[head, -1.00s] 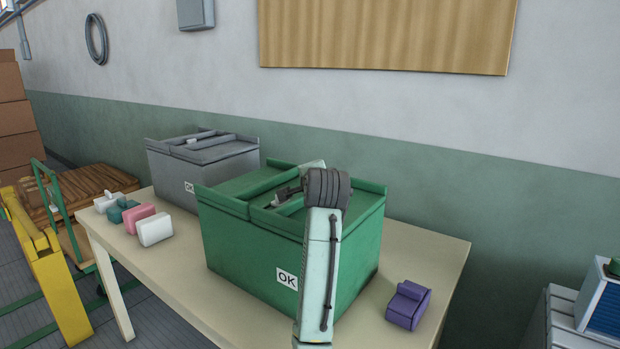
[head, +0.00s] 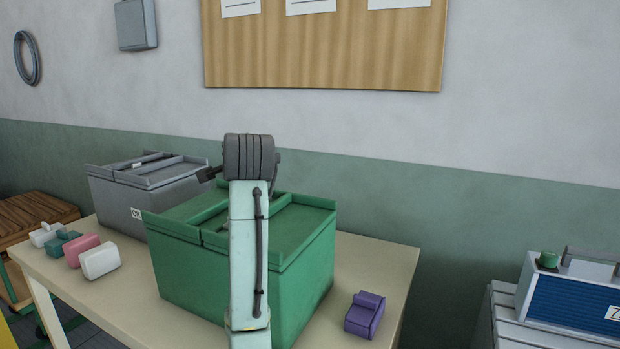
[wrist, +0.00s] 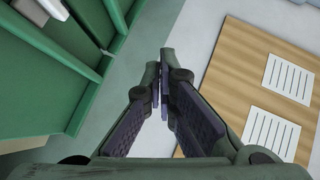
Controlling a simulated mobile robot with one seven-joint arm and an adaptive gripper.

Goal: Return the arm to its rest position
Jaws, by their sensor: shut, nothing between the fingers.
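My arm rises in front of the green box (head: 300,235) in the head view, with its dark wrist joint above the box's top. My gripper (wrist: 163,95) shows in the wrist view with its fingertips together and nothing between them. In the head view the gripper is mostly hidden behind the wrist joint. The green box's edge also shows at the upper left of the wrist view (wrist: 40,90), apart from the fingers. A grey box (head: 165,215) stands on the table to the left of the green one.
The table (head: 385,265) holds a purple block (head: 365,314) at right. White, teal and pink (head: 83,249) blocks lie at left. A blue-fronted case (head: 570,300) sits on a grey crate at far right. The wall board (head: 320,50) is behind. Space above the boxes is clear.

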